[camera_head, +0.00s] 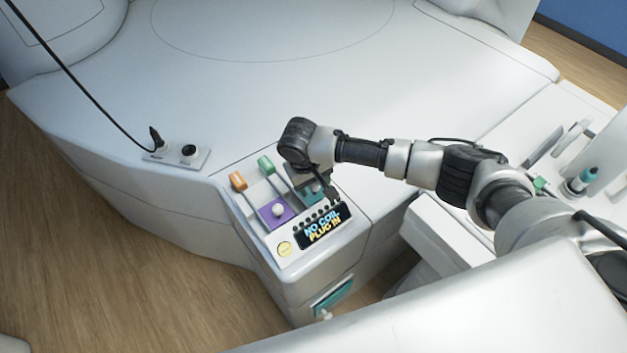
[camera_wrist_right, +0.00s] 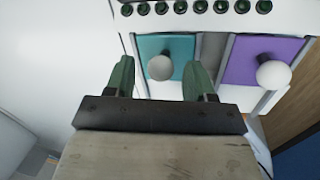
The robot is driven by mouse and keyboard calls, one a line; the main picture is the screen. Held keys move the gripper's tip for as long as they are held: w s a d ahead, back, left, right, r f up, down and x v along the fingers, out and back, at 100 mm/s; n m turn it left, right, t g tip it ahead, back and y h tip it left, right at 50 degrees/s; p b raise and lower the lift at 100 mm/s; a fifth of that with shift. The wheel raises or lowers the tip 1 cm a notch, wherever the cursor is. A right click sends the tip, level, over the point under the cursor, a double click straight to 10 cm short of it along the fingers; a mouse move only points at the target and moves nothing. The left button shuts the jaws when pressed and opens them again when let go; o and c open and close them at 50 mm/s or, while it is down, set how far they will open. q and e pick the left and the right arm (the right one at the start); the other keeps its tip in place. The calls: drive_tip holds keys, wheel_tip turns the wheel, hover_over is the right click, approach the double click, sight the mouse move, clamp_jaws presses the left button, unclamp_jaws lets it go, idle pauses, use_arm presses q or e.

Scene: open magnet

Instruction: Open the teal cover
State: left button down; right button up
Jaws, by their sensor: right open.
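The teal cover (camera_wrist_right: 178,48) is a flat panel with a round white knob (camera_wrist_right: 160,68) on a dark stem, seen in the right wrist view. My right gripper (camera_wrist_right: 158,80) is open, and its two dark green fingers show to the left and right of the knob. I cannot tell whether they touch it. In the head view the teal cover (camera_head: 316,196) is mostly hidden under my right gripper (camera_head: 325,187), which is over the right part of the console. My left gripper is not in view.
A purple cover (camera_head: 272,214) with a white knob lies left of the teal one. Orange (camera_head: 238,181) and green (camera_head: 265,164) handles stand behind. A display (camera_head: 325,227) reads "NO COIL PLUG IN". A yellow button (camera_head: 285,249) is in front. A socket plate with a cable (camera_head: 177,154) lies left.

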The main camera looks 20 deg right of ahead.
drive_tip(key=shift+f, duration=0.25)
